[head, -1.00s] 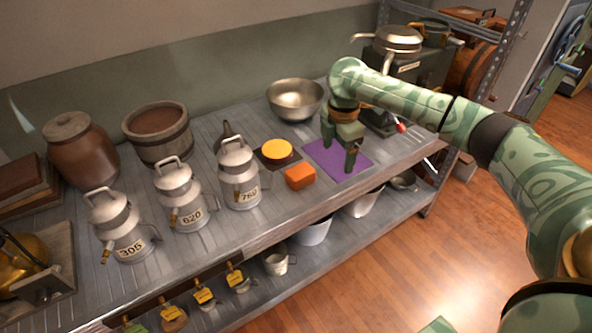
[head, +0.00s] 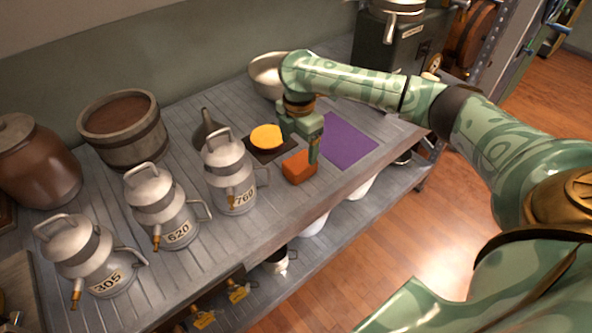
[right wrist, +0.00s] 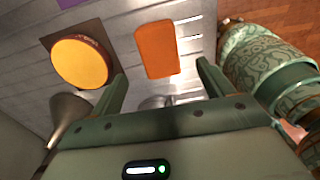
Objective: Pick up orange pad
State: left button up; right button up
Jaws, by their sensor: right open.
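The orange pad (head: 297,168) is a small block lying on the grey slatted shelf, in front of a yellow disc. My right gripper (head: 300,148) is above and just behind the pad in the head view, pointing down, with one finger close by its right side. In the right wrist view the orange pad (right wrist: 157,49) lies ahead of the open fingers of the right gripper (right wrist: 160,80), in line with the gap between them. The gripper is empty. I cannot tell whether a finger touches the pad. My left gripper is not in view.
A yellow disc (head: 266,137) on a dark square stands close behind the pad. A purple mat (head: 347,141) lies to the right. A metal can marked 760 (head: 231,180) and a funnel (head: 207,128) are to the left. A metal bowl (head: 266,75) is behind.

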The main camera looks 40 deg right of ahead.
aim_at(300, 161)
notch_tip(300, 161, down, 2)
jog(key=shift+b, duration=0.45)
jog(key=f+b, duration=0.2)
jog(key=f, duration=0.1)
jog(key=f+b, duration=0.1)
jog(key=shift+d+f, duration=0.25)
jog(key=shift+f, duration=0.15)
jog(key=shift+r, duration=0.25)
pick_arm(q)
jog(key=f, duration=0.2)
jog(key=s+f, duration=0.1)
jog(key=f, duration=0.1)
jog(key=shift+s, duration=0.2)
pick_arm(e)
jog(key=c, duration=1.1)
